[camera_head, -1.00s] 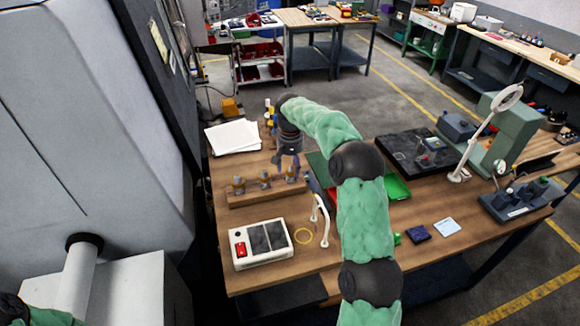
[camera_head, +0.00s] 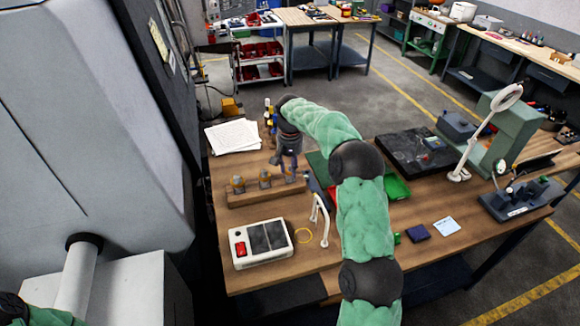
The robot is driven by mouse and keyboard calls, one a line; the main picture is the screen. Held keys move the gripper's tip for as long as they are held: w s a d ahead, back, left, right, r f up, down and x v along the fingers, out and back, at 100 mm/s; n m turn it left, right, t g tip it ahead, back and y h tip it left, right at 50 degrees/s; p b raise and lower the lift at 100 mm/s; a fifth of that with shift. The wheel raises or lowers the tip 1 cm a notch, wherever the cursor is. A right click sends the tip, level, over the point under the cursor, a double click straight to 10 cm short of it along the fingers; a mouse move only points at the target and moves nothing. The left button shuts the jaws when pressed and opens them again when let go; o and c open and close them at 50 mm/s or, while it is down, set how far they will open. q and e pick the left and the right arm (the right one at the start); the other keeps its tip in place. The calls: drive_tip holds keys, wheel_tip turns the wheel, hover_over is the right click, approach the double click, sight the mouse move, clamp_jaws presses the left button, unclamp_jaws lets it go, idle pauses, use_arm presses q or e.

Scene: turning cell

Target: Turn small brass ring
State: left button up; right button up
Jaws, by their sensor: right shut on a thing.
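A wooden rack (camera_head: 266,193) on the bench carries a row of small posts with brass-coloured pieces, one at the left (camera_head: 238,184) and one in the middle (camera_head: 265,179). My right gripper (camera_head: 288,169) points down over the rack's right end. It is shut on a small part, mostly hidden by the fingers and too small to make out. I cannot tell whether that part touches its post. My left gripper is out of view; only a bit of my left arm shows at the bottom left corner.
A white box with a red switch (camera_head: 261,243), a thin yellow loop (camera_head: 304,236) and a white curved stand (camera_head: 321,222) are in front of the rack. Papers (camera_head: 233,136) lie behind it. A green tray (camera_head: 397,187) is right, partly behind my arm. A large grey machine (camera_head: 90,120) stands left.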

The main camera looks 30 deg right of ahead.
sight(290, 166)
drive_tip(key=m, duration=0.3)
drive_tip(key=shift+m, duration=2)
drive_tip(key=shift+r, duration=0.1)
drive_tip(key=o, duration=1.2)
drive_tip(key=shift+c, duration=0.2)
wheel_tip(290, 166, up, 12)
